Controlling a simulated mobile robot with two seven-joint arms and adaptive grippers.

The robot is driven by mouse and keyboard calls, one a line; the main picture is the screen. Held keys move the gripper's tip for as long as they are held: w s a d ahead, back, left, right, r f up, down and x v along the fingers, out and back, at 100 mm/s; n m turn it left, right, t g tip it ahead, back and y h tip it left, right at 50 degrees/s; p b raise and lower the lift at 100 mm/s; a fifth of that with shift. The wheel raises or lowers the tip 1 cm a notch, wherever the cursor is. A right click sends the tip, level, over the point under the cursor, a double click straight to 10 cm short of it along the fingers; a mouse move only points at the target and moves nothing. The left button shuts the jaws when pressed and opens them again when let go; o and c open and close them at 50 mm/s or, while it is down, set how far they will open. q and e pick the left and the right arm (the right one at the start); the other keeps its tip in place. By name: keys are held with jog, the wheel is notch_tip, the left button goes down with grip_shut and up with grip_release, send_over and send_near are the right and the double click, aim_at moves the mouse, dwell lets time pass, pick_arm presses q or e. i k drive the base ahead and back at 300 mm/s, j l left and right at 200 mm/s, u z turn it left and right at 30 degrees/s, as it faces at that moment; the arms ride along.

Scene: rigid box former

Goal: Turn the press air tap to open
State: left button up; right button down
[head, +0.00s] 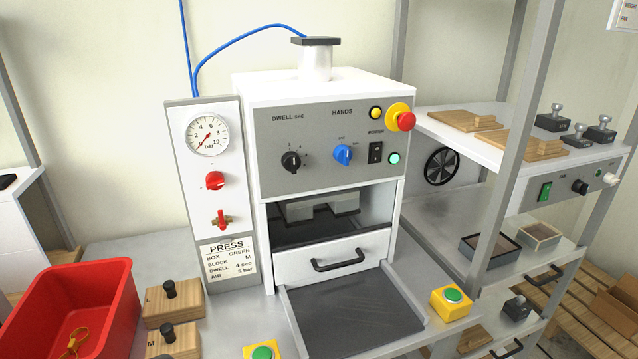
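The press (320,150) stands on the bench in the middle of the head view. On its left is a narrow grey-white air panel (188,160). The air tap (221,219), a small red handle on a brass body, sits low on this panel; its handle looks roughly upright. Above it are a round red knob (215,181) and a white bar gauge (207,135), whose red needle seems to point to the lower left. A card (228,260) below the tap reads PRESS, BOX GREEN, BLOCK M, DWELL 4 sec, AIR 5 bar. Neither of my grippers is in view.
A red bin (75,305) and wooden blocks with black knobs (172,302) stand left of the press. Yellow boxes with green buttons (453,296) flank its front tray (350,305). A shelf post (515,150) rises at right. The space before the tap looks clear.

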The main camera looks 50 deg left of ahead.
aim_at(222, 225)
jog(key=u, duration=2.1)
